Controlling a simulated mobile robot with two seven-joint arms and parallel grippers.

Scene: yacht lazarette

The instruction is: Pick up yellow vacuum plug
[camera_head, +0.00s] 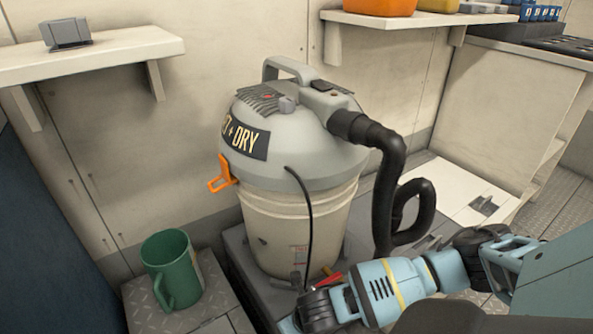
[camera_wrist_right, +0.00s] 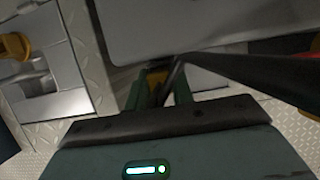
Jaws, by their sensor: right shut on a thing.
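The yellow vacuum plug (camera_wrist_right: 156,77) shows as a small yellow patch between the fingers of my right gripper (camera_wrist_right: 158,92) in the right wrist view. The gripper is shut on it, and the fingers and gripper body hide most of the plug. A black cord (camera_wrist_right: 230,68) runs from the fingertips to the right. In the head view the grey and cream vacuum (camera_head: 295,150) stands upright, and its black cord (camera_head: 308,205) hangs down its front towards my right wrist. The right fingertips and plug are hidden there. My left gripper is not in view.
A green mug (camera_head: 172,270) stands left of the vacuum. A thick black hose (camera_head: 388,190) loops down on its right, close to my right arm. Shelves (camera_head: 90,55) are on the wall above. A red-handled item (camera_head: 328,280) lies just behind my right wrist.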

